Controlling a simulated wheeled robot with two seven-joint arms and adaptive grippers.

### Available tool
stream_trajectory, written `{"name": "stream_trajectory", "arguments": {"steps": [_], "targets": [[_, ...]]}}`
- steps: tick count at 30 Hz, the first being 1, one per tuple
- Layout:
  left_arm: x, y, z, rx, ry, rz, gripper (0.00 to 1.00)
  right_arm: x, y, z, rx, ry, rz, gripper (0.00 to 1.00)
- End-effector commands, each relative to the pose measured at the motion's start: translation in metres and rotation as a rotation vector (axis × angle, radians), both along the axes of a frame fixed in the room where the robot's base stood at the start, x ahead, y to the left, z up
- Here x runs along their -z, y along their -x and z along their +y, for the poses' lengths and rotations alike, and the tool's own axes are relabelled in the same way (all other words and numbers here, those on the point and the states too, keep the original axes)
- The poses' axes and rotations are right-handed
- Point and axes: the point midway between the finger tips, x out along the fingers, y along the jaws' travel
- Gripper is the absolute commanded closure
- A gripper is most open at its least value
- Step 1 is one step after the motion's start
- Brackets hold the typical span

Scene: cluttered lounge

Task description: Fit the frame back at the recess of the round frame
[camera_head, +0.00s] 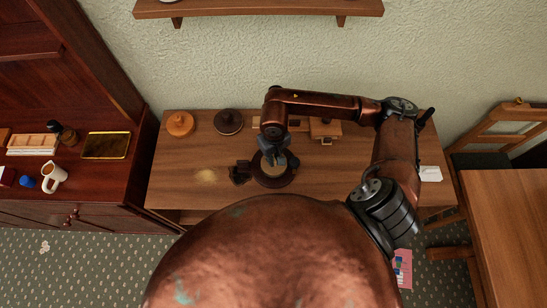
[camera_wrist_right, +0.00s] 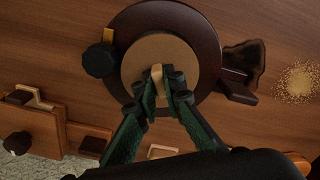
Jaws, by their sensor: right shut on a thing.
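The round frame (camera_head: 290,179) is a dark brown ring lying flat on the wooden table; its rim also shows in the right wrist view (camera_wrist_right: 205,25). The frame back (camera_wrist_right: 183,50) is a tan disc with a small pale grip at its middle. My right gripper (camera_head: 273,158) is shut on that grip, over the ring. In the wrist view (camera_wrist_right: 164,88) its fingers hide part of the disc. The disc appears inside the ring's outline, slightly toward the gripper side; I cannot tell whether it rests in the recess or hovers above. My left gripper is not in view.
A black knob (camera_wrist_right: 100,60) sits at the ring's edge and a dark piece (camera_head: 239,173) lies at its left. An orange round lidded thing (camera_head: 180,123), a dark one (camera_head: 228,121) and a wooden box (camera_head: 325,128) stand behind. The table's left front is clear except for a pale speckled patch (camera_head: 206,175).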

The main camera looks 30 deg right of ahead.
Motion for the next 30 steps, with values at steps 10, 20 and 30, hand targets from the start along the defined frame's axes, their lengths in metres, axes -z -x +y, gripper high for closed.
{"name": "stream_trajectory", "arguments": {"steps": [10,20,30], "targets": [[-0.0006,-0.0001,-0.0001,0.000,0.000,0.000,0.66,-0.0009,-0.0001,0.0001,0.000,0.000,-0.001,1.00],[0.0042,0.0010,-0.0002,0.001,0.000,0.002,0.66,0.0002,-0.0003,0.0002,-0.001,0.000,-0.001,1.00],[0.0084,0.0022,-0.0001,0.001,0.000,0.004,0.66,-0.0006,0.0000,0.0002,-0.001,0.000,0.000,1.00]]}}
